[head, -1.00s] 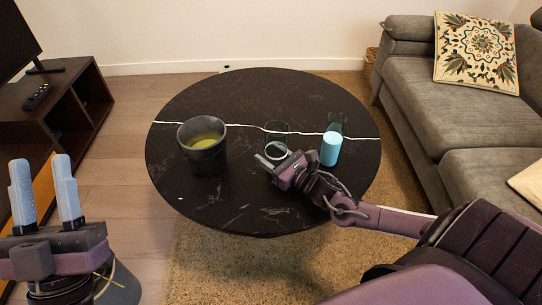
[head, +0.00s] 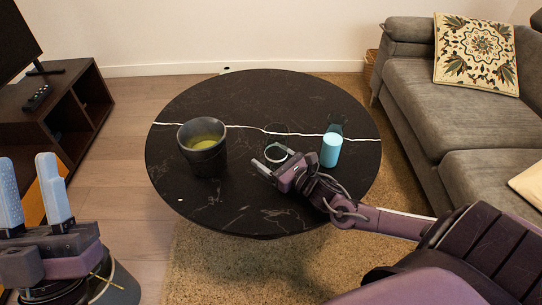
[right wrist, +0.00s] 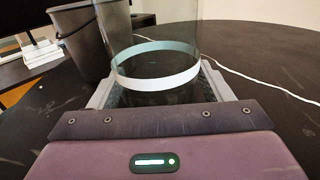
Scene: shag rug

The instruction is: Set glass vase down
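The glass vase (head: 278,153) is clear with a pale band low on its wall. It stands upright at the middle of the round black table (head: 240,95), where its base appears to be at or very near the tabletop; contact is hard to tell. My right gripper (head: 268,162) has its fingers on either side of the vase. In the right wrist view the vase (right wrist: 155,72) fills the space between the fingers, which look closed against its wall. My left gripper (head: 27,170) is open and empty, off the table at the lower left.
A dark bucket (head: 203,163) with yellow-green inside stands left of the vase. The far tabletop is clear. A grey sofa (head: 425,100) is at right.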

